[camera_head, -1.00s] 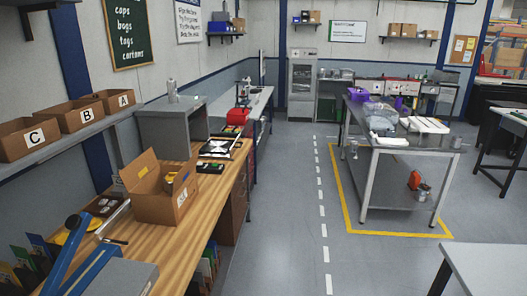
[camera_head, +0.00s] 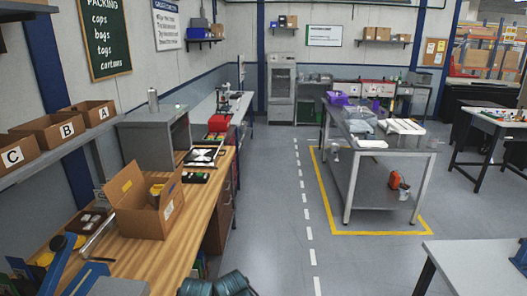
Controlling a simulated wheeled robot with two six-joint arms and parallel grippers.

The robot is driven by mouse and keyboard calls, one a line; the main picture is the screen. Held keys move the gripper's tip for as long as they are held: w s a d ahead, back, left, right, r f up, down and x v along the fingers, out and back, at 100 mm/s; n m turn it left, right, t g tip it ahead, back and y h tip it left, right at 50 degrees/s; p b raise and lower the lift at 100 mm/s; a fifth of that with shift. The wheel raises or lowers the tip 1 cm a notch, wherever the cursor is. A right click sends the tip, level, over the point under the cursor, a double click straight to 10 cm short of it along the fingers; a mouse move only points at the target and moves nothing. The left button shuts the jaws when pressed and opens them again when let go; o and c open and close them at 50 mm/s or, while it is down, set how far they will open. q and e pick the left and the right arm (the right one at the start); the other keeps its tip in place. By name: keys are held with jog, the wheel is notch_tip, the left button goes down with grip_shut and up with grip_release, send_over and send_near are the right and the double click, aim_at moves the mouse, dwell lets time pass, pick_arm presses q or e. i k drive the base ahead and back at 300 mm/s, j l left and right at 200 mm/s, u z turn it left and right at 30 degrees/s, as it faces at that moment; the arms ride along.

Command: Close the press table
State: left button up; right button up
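No thing in view is clearly marked as the press table. A small upright device (camera_head: 224,97), possibly a press, stands on the far light-topped bench (camera_head: 238,110) along the left wall, behind a red box (camera_head: 219,123). It is too small to tell whether any part of it is open or shut. Neither of my grippers is in view.
A wooden packing bench (camera_head: 195,222) with an open carton (camera_head: 137,212) runs along the left. A steel table (camera_head: 347,152) stands right of centre inside yellow floor tape. Teal round objects (camera_head: 215,285) sit at the bottom edge. The grey floor (camera_head: 285,190) between is clear.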

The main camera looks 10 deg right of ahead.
aim_at(196, 157)
jog(key=z, duration=0.1)
jog(key=i+u, duration=0.15)
jog(key=u, duration=0.35)
jog(key=i+l+u, duration=0.45)
jog(key=l, duration=0.2)
jog(key=i+l, duration=0.2)
jog(key=l, duration=0.15)
jog(key=i+l+u, duration=0.15)
jog(key=i+l, duration=0.2)
jog(key=l, duration=0.3)
jog(key=i+l+u, duration=0.15)
jog(key=l, duration=0.2)
jog(key=i+l, duration=0.15)
jog(key=l, duration=0.2)
jog(key=i+l, duration=0.2)
jog(key=l, duration=0.2)
jog(key=i+l, duration=0.15)
jog(key=l, duration=0.2)
jog(key=i+l, duration=0.2)
jog(key=l, duration=0.2)
jog(key=i+l, duration=0.15)
jog(key=l, duration=0.2)
jog(key=i+l, duration=0.15)
jog(key=l, duration=0.25)
